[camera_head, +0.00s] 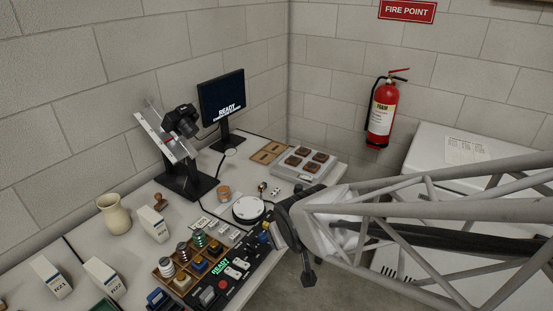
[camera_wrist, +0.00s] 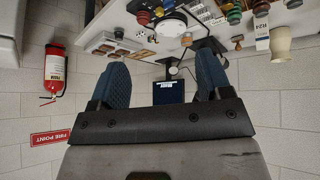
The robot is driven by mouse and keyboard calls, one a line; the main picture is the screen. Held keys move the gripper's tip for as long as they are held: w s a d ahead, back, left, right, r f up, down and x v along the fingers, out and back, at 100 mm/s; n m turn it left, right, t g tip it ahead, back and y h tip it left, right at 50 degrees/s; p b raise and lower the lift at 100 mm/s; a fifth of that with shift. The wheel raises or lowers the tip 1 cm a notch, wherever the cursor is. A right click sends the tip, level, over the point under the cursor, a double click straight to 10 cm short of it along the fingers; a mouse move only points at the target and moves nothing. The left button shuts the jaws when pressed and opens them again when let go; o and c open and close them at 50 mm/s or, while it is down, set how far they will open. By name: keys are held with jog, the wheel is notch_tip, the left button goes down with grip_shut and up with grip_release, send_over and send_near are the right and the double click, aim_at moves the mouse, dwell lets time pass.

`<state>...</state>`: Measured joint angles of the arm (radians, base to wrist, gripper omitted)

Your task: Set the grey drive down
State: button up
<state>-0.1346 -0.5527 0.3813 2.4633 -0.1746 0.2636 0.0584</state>
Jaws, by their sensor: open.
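My gripper (camera_head: 284,248) is at the desk's right front edge in the head view. In the wrist view its two blue-padded fingers (camera_wrist: 163,66) stand wide apart with nothing between them. I cannot pick out the grey drive with certainty. A small greyish block (camera_head: 207,296) lies by the black control panel (camera_head: 236,285) at the near edge, but I cannot tell if it is a drive. The desk (camera_head: 190,225) carries a wooden compartment tray (camera_head: 161,272) with several coloured-topped pieces. My arm hides part of the desk's right side.
A monitor (camera_head: 222,98), a camera stand (camera_head: 186,180), a beige vase (camera_head: 114,214) and white labelled boxes (camera_head: 152,224) stand on the desk. A round white dish (camera_head: 248,209) and a grey tray (camera_head: 297,173) of brown blocks lie near my gripper. A fire extinguisher (camera_head: 381,112) hangs behind.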

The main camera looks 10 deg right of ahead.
jog(key=s+d+r+m+g, duration=0.2)
jog(key=s+d+r+g, duration=0.2)
jog(key=s+r, duration=0.7)
jog(key=shift+s+d+m, duration=0.25)
jog(key=shift+d+m, duration=0.15)
jog(key=shift+d, duration=0.15)
jog(key=shift+h, duration=0.3)
jog(key=c, duration=0.5)
